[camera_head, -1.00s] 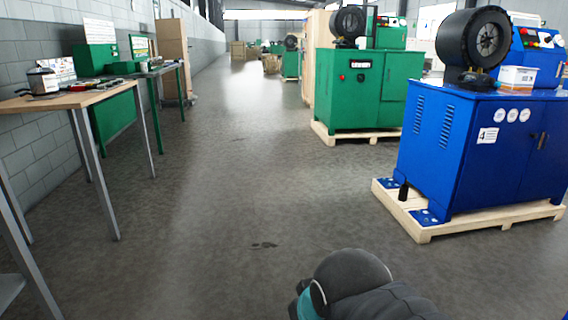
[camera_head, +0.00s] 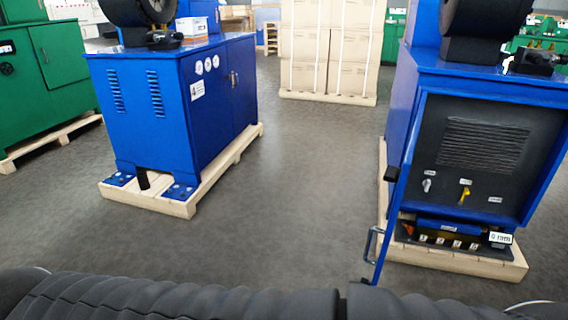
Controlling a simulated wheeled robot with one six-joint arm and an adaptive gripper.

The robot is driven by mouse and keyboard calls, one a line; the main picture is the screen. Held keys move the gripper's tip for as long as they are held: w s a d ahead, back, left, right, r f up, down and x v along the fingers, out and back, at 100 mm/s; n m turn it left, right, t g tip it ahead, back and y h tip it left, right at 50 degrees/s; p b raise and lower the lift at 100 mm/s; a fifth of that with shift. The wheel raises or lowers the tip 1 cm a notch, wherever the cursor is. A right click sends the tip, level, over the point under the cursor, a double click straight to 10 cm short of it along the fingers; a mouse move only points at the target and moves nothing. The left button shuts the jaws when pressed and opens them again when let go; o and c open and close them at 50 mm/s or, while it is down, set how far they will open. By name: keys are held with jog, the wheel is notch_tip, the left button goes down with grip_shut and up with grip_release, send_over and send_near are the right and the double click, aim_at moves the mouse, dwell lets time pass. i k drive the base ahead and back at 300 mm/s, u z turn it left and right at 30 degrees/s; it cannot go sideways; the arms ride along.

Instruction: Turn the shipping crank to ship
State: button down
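A blue crimper machine (camera_head: 408,95) stands at the right with its lower front open. On its dark inner panel (camera_head: 478,150) are a yellow handle (camera_head: 464,196) and a small grey knob (camera_head: 427,184), each with a small label. The labels are too small to read, so I cannot tell which is the shipping crank or how it is set. My gripper is not in view. My dark ribbed arm lies across the bottom edge, well apart from the panel.
An open blue door (camera_head: 393,215) with a handle juts forward at the panel's left. The machine stands on a wooden pallet (camera_head: 450,262). Another blue machine (camera_head: 152,110) on a pallet stands left. Clear floor (camera_head: 285,190) lies between them; stacked cartons (camera_head: 330,50) stand behind.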

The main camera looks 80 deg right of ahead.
aim_at(460, 201)
jog(key=z, duration=2.25)
jog(key=k, duration=1.25)
jog(key=z, duration=1.5)
jog(key=i, duration=0.65)
jog(key=z, duration=0.2)
